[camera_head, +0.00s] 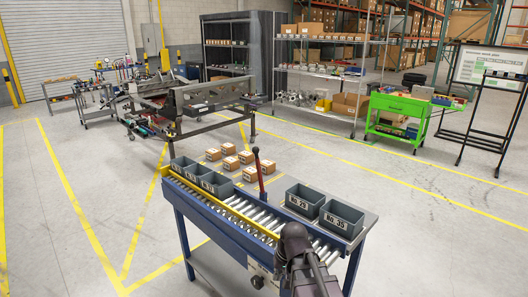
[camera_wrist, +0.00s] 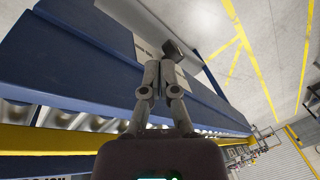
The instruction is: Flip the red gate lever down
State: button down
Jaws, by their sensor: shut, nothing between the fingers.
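The red gate lever (camera_head: 262,178) stands upright, with a dark knob at its top, near the middle of the roller conveyor (camera_head: 232,212) in the head view. It is slightly tilted to the left. My gripper (camera_head: 291,236) shows dark at the lower middle of the head view, to the right of and nearer than the lever; its fingertips are hard to make out there. In the wrist view my gripper (camera_wrist: 161,68) is shut and empty, with its fingers together in front of the blue conveyor frame. The lever is not recognisable in the wrist view.
A pale label and a dark block (camera_wrist: 173,47) show beyond my fingers. The floor left of the conveyor is clear.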

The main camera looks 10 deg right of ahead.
jog(key=w+r+m+t+y+p, duration=0.25)
jog(key=w+r, duration=0.35)
jog(key=w, duration=0.3)
jog(key=w+r+m+t+y+p, duration=0.1)
jog(key=w+r+m+t+y, duration=0.3)
jog(key=w, duration=0.5)
jog(key=w+d+r+m+t+p, duration=0.2)
jog(key=w+d+r+m+t, duration=0.5)
jog(key=w+d+r, duration=0.4)
notch_tip(320, 180, up, 3)
jog(key=shift+w+d+r+m+y, duration=0.1)
jog(key=shift+w+d+m+y, duration=0.3)
jog(key=shift+w, duration=0.4)
jog(key=shift+w, duration=0.1)
jog(key=w+a+p, duration=0.1)
jog(key=w+a, duration=0.6)
jog(key=a, duration=0.2)
jog(key=shift+r, duration=0.4)
